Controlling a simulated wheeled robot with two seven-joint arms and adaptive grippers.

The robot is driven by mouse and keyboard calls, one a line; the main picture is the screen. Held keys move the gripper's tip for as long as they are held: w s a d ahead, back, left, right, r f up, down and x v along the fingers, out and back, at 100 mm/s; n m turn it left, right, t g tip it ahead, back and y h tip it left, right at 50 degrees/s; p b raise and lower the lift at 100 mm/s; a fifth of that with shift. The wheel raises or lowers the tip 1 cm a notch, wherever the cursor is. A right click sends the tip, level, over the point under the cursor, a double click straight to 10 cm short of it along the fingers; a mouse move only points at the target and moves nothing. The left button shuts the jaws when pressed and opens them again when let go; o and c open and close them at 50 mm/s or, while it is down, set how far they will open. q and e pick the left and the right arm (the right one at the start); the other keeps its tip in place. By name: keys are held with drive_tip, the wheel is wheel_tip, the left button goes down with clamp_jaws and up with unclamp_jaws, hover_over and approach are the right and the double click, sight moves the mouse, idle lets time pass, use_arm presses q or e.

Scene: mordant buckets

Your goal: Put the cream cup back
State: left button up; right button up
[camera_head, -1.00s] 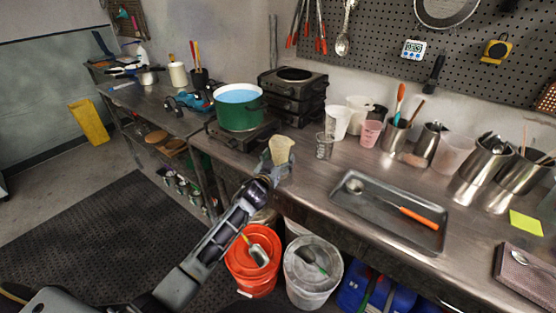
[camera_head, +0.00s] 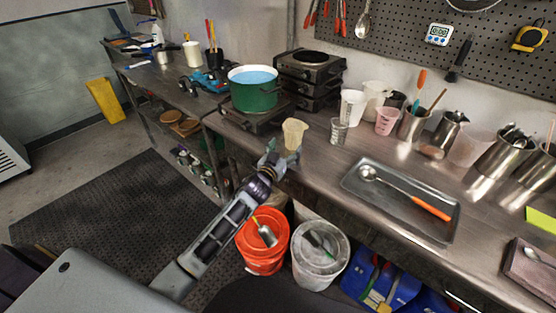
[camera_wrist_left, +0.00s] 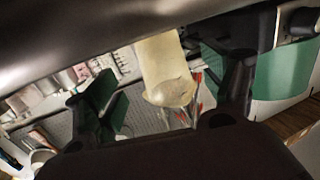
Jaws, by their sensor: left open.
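The cream cup (camera_head: 294,133) stands near the front edge of the steel counter, just right of the green pot, in the head view. My left gripper (camera_head: 282,160) is at the cup, at the counter's edge. In the left wrist view the cream cup (camera_wrist_left: 164,65) shows between the two spread fingers of my left gripper (camera_wrist_left: 172,95). The gripper is open, and a gap shows between the cup and each finger. The cup's lower part is partly hidden by the gripper in the head view. My right gripper is not in view.
The green pot (camera_head: 254,97) with blue liquid sits on a burner close by. A clear measuring cup (camera_head: 338,131), white cups and a pink cup (camera_head: 387,121) stand behind. A metal tray (camera_head: 356,192) holds a ladle. Orange (camera_head: 262,262) and white (camera_head: 300,276) buckets stand below.

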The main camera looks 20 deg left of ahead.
use_arm(q)
drive_tip(key=s, duration=0.6)
drive_tip(key=shift+s+a+r, duration=0.15)
drive_tip(key=shift+s+a, duration=0.05)
drive_tip(key=shift+a, duration=0.1)
